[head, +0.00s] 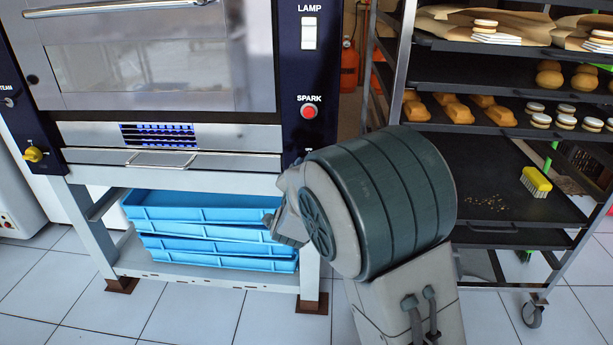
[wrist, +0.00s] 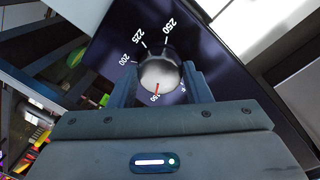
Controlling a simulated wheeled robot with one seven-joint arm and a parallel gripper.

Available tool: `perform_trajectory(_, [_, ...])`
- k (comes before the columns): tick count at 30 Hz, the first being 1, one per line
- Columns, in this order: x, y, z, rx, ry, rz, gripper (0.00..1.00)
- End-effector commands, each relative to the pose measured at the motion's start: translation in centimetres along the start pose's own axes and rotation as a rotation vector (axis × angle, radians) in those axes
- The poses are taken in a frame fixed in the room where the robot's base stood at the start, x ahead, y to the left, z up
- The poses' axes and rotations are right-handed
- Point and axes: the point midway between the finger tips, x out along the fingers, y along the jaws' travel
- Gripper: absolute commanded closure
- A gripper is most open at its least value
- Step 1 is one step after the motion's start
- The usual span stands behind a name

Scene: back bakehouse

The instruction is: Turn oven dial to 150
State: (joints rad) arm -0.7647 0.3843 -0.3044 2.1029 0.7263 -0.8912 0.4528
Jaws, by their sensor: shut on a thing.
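The oven dial (wrist: 160,75) is a round silver knob on the dark panel in the wrist view. White numbers 200, 225 and 250 stand around its upper side. Its red pointer mark points down toward a number that looks like 150, partly hidden near my gripper. My gripper (wrist: 158,84) is shut on the dial, one finger at each side. In the head view the oven (head: 165,60) stands at left, and my arm hides the dial and the fingertips.
The panel carries a white lamp switch (head: 309,33) and a red spark button (head: 308,111). A yellow knob (head: 33,154) is at far left. Blue trays (head: 200,206) lie under the oven. A rack (head: 402,60) with baked goods and a yellow brush (head: 536,180) stands close at right.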

Motion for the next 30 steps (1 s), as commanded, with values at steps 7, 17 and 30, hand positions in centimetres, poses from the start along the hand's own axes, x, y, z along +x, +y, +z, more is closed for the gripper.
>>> perform_trajectory(7, [-0.1, 0.0, 0.2, -0.001, -0.004, 0.001, 0.79])
perform_trajectory(17, [0.0, 0.1, 0.0, -0.001, -0.002, 0.001, 0.34])
perform_trajectory(30, [-5.2, -0.3, -0.1, 0.000, -0.005, 0.000, 0.34])
